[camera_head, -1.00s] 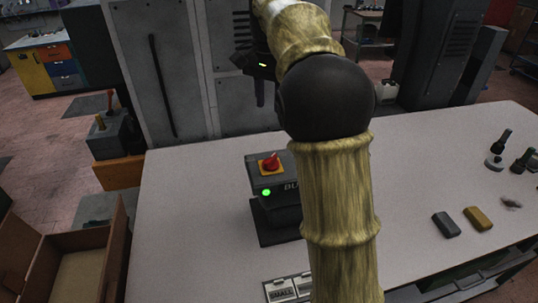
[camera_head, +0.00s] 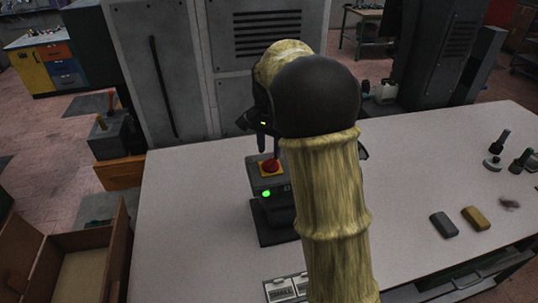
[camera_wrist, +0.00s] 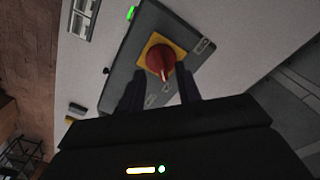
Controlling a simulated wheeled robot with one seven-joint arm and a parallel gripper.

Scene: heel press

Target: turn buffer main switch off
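The buffer main switch is a red rotary knob (camera_head: 270,166) on a yellow plate, on top of a dark grey box (camera_head: 268,181) on the white table. A green light (camera_head: 266,194) glows on the front of the box. My gripper (camera_head: 268,150) hangs just above the knob, fingers pointing down, partly hidden by my arm. In the wrist view the knob (camera_wrist: 160,58) shows between and beyond the two spread finger tips (camera_wrist: 162,76), and the green light (camera_wrist: 131,13) glows at the top. The fingers do not visibly touch the knob; the exact gap cannot be told.
The white table (camera_head: 185,200) is mostly clear. Labelled tiles (camera_head: 279,291) lie at the front edge. An open brown box (camera_head: 75,262) stands at the left. Grey cabinets stand behind.

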